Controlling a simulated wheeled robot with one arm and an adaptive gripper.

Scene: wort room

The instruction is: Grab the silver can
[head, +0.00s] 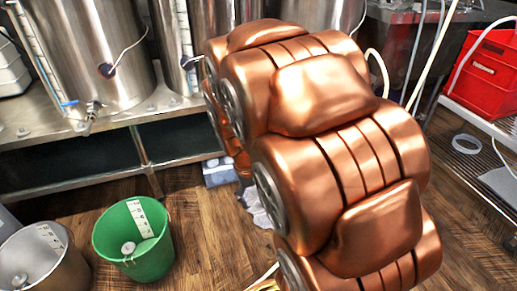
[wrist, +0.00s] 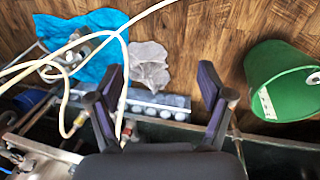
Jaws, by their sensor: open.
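A silver metal bucket (head: 42,258) stands on the wood floor at the lower left of the head view, cut by the frame edge, with a pale scale strip and a small round object inside. I cannot tell whether it is the silver can. My gripper (wrist: 162,84) is open and empty in the wrist view, its dark fingers spread above the floor and a strip with several pale round shapes (wrist: 150,110). The silver bucket is outside the wrist view. My own arm hides the gripper in the head view.
A green bucket (head: 134,240) stands right of the silver one and shows in the wrist view (wrist: 282,85). Steel tanks (head: 95,55) stand on a metal bench (head: 95,124). A blue cloth (wrist: 95,62), grey cloth (wrist: 150,65) and pale hoses (wrist: 85,38) lie left. A red crate (head: 488,72) is right.

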